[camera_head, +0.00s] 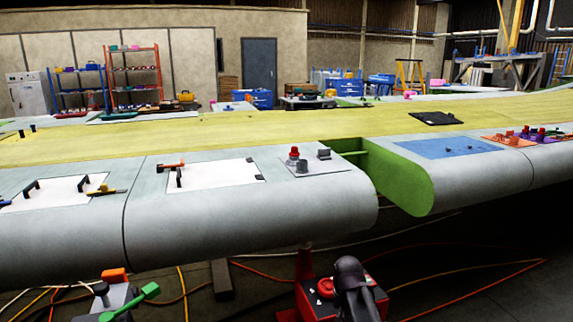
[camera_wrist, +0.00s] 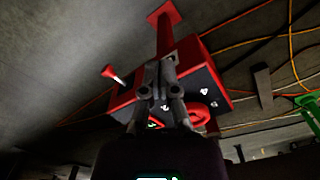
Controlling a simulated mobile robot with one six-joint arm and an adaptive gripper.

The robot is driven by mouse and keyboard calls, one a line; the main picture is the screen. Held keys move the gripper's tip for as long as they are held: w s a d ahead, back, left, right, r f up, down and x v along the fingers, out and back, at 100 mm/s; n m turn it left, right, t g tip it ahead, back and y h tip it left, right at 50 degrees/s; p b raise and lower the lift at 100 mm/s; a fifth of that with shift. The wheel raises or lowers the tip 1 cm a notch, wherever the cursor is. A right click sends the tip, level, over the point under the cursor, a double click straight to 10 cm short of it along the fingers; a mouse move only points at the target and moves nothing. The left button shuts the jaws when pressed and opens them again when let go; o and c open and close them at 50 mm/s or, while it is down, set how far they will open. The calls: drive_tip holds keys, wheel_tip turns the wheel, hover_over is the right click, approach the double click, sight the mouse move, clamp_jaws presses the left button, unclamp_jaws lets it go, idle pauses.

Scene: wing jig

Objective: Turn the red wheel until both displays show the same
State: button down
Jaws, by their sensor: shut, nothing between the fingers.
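A red box-shaped unit (camera_head: 312,302) with a red post stands under the wing's front edge. It also shows in the wrist view (camera_wrist: 213,70), tilted, with a dark face. A red wheel (camera_wrist: 197,113) sits on that face, partly hidden behind my gripper; a round red part, probably the same wheel, shows on top of the unit in the head view (camera_head: 325,287). Small white marks and a green lit patch (camera_wrist: 153,125) show on the face, too small to read. My gripper (camera_wrist: 160,66) is shut and empty in front of the unit; whether it touches is unclear.
The grey wing (camera_head: 240,213) hangs above the unit, with a green-edged gap (camera_head: 400,180). A red-knobbed lever (camera_wrist: 112,74) sticks out at the unit's left. Orange and yellow cables cross the floor. A green handle (camera_head: 130,302) stands at lower left.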

sight(329, 289)
drive_tip(key=w+a+m, duration=0.2)
drive_tip(key=w+m, duration=0.3)
drive_tip(key=w, duration=1.1)
drive_tip(key=shift+r, duration=0.3)
drive_tip(key=shift+f, duration=0.1)
wheel_tip(329, 289, down, 7)
drive_tip(key=b, duration=0.6)
drive_tip(key=shift+w, duration=0.2)
drive_tip(key=shift+w+a, duration=0.3)
drive_tip(key=shift+a, duration=0.2)
drive_tip(key=shift+w+a, duration=0.3)
drive_tip(key=shift+a, duration=0.2)
idle(0.8)
drive_tip(key=shift+w+a, duration=0.6)
drive_tip(key=shift+w, duration=0.3)
idle(0.7)
drive_tip(key=shift+s+a, duration=0.15)
drive_tip(key=shift+a, duration=0.2)
